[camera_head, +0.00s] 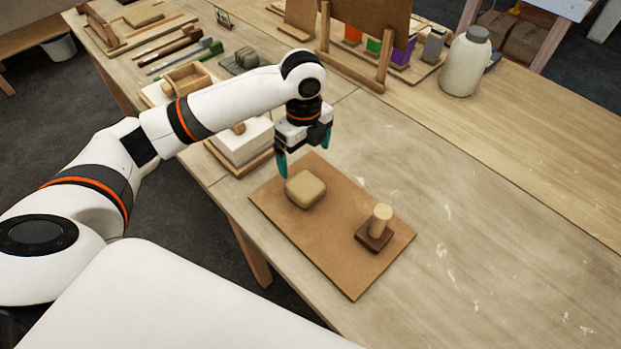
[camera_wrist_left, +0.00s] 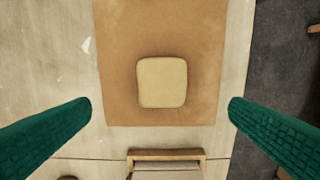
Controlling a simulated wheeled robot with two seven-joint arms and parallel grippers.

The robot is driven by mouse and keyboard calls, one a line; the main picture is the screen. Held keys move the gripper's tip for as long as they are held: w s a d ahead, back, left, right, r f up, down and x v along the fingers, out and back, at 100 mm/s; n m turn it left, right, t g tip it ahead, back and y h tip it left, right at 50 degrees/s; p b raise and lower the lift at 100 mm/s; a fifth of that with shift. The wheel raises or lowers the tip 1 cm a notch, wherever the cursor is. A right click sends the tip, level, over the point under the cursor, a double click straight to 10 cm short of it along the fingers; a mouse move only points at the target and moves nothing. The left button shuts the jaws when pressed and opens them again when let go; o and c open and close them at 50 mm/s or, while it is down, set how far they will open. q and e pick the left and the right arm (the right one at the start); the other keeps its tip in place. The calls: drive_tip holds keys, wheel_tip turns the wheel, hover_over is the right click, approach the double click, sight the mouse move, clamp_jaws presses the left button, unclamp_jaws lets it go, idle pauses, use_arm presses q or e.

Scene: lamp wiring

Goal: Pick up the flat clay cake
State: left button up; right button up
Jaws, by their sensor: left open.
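The flat clay cake (camera_head: 305,189) is a tan block with rounded corners. It lies on a brown board (camera_head: 340,258) on the table. In the left wrist view the cake (camera_wrist_left: 162,82) sits between and beyond the two teal fingers, near the board's lower edge. My left gripper (camera_head: 303,155) is open and empty, pointing down above the far end of the board, just behind the cake. It is apart from the cake. The left wrist view shows its fingers (camera_wrist_left: 160,112) spread wider than the cake. My right gripper does not show.
A stamp with a pale round handle (camera_head: 380,222) stands on the board, right of the cake. A white block (camera_head: 243,143) on a wooden base is behind my arm. A pale jar (camera_head: 466,62) and upright boards stand at the back. The table's right side is clear.

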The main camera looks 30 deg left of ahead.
use_arm(q)
drive_tip(key=p, duration=0.1)
hover_over(305, 184)
wheel_tip(305, 184, down, 5)
drive_tip(key=shift+s+f, duration=0.1)
drive_tip(key=shift+s, duration=0.05)
drive_tip(key=shift+f, duration=0.25)
drive_tip(key=shift+f+p, duration=0.3)
wheel_tip(305, 184, down, 4)
drive_tip(key=shift+r+p, duration=0.2)
drive_tip(key=shift+p, duration=0.45)
drive_tip(key=shift+f, duration=0.5)
drive_tip(key=c, duration=0.6)
drive_tip(key=shift+w, duration=0.2)
drive_tip(key=c, duration=0.8)
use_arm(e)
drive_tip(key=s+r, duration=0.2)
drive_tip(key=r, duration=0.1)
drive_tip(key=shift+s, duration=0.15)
